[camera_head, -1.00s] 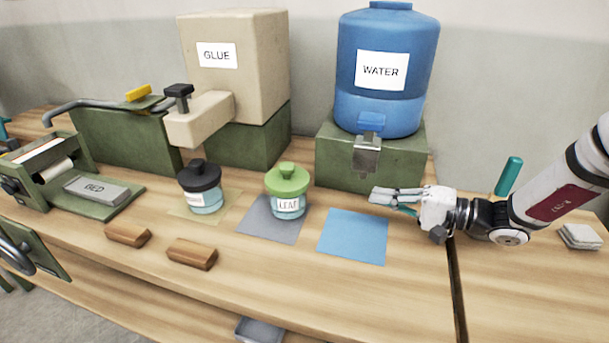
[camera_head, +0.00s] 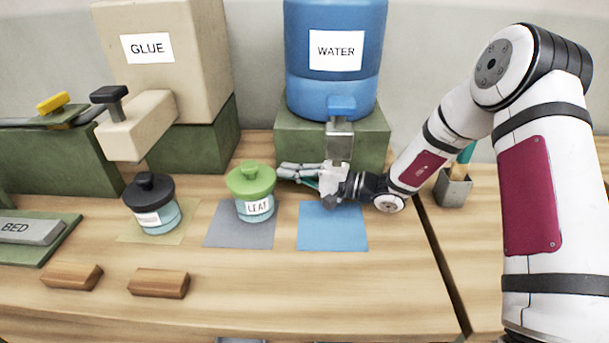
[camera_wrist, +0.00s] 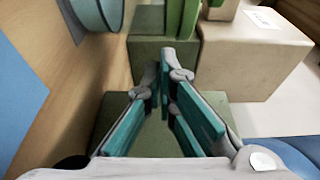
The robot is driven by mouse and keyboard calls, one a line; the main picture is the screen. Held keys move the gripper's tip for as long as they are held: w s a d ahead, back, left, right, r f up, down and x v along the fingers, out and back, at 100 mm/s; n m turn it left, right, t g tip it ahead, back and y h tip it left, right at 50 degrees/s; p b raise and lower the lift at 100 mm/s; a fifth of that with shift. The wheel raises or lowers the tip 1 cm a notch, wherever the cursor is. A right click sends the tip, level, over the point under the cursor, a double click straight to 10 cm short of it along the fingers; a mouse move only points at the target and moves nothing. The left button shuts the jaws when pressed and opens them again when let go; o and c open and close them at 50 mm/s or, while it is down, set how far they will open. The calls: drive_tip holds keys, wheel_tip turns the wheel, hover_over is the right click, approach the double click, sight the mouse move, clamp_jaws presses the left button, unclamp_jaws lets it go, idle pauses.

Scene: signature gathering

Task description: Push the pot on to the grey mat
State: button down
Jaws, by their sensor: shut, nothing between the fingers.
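The pot (camera_head: 252,205) has a green lid and a "LEAF" label. It stands upright over the back right part of the grey mat (camera_head: 222,236), near that mat's edge. In the wrist view its green lid (camera_wrist: 183,20) and pale blue base (camera_wrist: 97,14) show sideways at the top, partly cut off. My gripper (camera_head: 283,171) is shut and empty, with its tips just right of and slightly behind the pot at lid height. In the wrist view my fingers (camera_wrist: 165,72) meet at the tips. Whether they touch the pot I cannot tell.
A black-lidded pot (camera_head: 153,207) stands on a tan mat (camera_head: 131,238) to the left. A blue mat (camera_head: 332,232) lies to the right under my gripper. The glue box (camera_head: 165,55) and water tank (camera_head: 335,60) stand behind. Two wooden blocks (camera_head: 159,283) (camera_head: 72,277) lie in front.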

sight(266, 181)
drive_tip(key=shift+x, duration=1.4)
drive_tip(key=shift+s, duration=0.1)
drive_tip(key=s, duration=0.1)
drive_tip(key=s+a+p, duration=0.2)
drive_tip(key=s, duration=0.1)
drive_tip(key=shift+a, duration=0.25)
